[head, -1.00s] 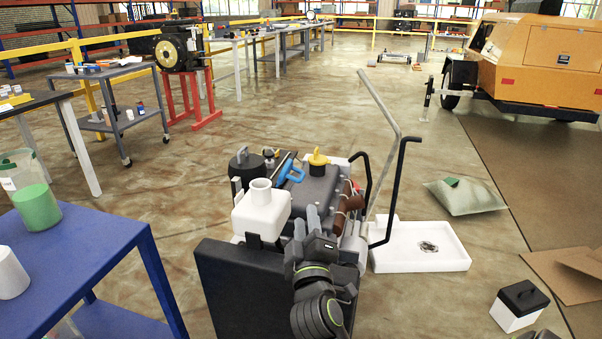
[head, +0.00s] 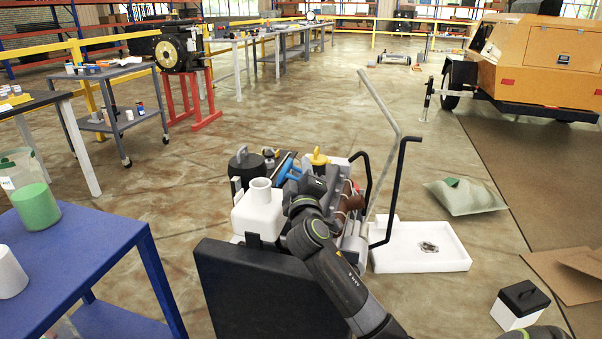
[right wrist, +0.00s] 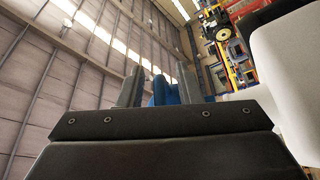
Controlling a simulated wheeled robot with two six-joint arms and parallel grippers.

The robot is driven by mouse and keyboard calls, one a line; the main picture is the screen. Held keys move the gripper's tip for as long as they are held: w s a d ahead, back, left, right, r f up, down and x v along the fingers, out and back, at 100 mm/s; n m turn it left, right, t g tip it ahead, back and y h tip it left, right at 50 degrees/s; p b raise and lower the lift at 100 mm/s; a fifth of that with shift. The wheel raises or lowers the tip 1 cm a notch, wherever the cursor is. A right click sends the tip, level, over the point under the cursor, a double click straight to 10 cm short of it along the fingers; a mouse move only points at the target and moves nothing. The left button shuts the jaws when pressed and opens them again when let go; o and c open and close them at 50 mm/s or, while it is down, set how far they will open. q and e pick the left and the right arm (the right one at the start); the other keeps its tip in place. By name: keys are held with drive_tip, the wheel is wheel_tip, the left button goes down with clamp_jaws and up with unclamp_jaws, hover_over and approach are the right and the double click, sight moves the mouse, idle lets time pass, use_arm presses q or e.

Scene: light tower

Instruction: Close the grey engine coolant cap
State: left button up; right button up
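A white tank (head: 258,212) with an open-looking round neck (head: 260,187) stands at the near left of the grey engine block. A dark round lid-like part (head: 246,166) sits behind it, and a yellow cap (head: 319,158) tops the engine; I cannot tell which part is the coolant cap. My right gripper (head: 315,184) is over the engine, right of the white tank, partly masked by my arm. In the right wrist view its two grey fingers (right wrist: 159,88) stand apart, with a blue part (right wrist: 165,92) showing between or beyond them. My left gripper is not visible.
A blue handled part (head: 287,169) lies on the engine. Black and grey bent bars (head: 398,185) rise at its right. A white tray (head: 440,258) lies on the floor to the right. A blue table (head: 80,250) stands at the left. Open floor lies between.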

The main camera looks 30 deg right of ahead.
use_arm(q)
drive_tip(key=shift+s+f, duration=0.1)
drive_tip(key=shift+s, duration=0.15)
use_arm(e)
clamp_jaws()
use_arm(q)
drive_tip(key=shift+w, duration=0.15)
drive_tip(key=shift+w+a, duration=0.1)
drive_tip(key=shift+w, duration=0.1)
use_arm(e)
drive_tip(key=shift+r, duration=0.15)
use_arm(q)
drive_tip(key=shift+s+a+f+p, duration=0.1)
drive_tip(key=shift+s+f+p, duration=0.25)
drive_tip(key=shift+p, duration=0.1)
use_arm(e)
drive_tip(key=shift+r, duration=0.1)
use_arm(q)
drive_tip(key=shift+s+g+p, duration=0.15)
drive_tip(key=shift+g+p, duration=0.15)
use_arm(e)
drive_tip(key=shift+w+r+n, duration=0.1)
drive_tip(key=shift+r+n, duration=0.05)
drive_tip(key=shift+n, duration=0.15)
